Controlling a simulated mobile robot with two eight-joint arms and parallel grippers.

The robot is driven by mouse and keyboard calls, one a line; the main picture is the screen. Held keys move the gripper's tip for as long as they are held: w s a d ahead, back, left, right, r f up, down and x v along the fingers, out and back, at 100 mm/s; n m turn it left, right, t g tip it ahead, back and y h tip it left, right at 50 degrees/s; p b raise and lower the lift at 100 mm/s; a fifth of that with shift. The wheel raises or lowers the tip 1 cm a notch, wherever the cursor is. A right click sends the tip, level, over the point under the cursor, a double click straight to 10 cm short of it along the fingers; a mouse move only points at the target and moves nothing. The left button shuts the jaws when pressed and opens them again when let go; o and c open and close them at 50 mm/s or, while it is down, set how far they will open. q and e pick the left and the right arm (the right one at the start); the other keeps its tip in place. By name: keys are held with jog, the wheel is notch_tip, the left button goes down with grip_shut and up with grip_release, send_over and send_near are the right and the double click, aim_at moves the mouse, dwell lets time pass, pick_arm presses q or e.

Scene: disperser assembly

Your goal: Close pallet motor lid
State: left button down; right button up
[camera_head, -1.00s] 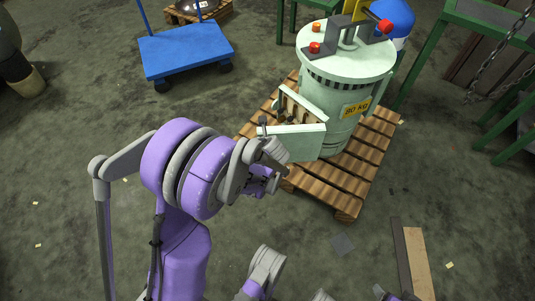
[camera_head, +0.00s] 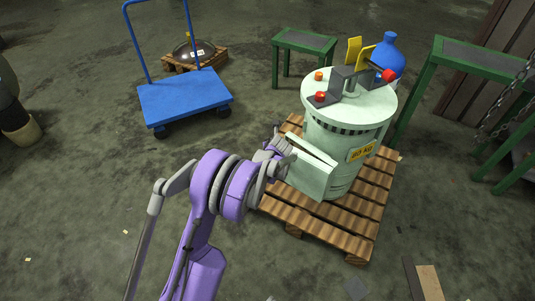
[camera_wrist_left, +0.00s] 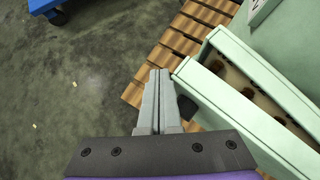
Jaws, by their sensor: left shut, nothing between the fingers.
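The pale green motor (camera_head: 330,130) stands upright on a wooden pallet (camera_head: 330,225). A terminal box sticks out of its side, with a pale green lid (camera_head: 307,177) on it. In the left wrist view the lid (camera_wrist_left: 240,115) stands partly open, and a gap shows the box interior (camera_wrist_left: 245,85) with brown round openings. My left gripper (camera_head: 283,150) is at the box's left end. In the left wrist view my left gripper (camera_wrist_left: 160,75) is shut and empty, its fingertips close beside the lid's near corner; I cannot tell whether they touch. My right gripper is out of view.
A blue cart (camera_head: 185,97) stands at the back left. A blue gas bottle (camera_head: 388,60) is behind the motor. Green tables (camera_head: 303,42) stand behind and to the right. Boards (camera_head: 428,280) lie on the floor at lower right.

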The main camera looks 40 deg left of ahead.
pick_arm(q)
jog(key=shift+w+a, duration=0.2)
jog(key=shift+w, duration=1.1)
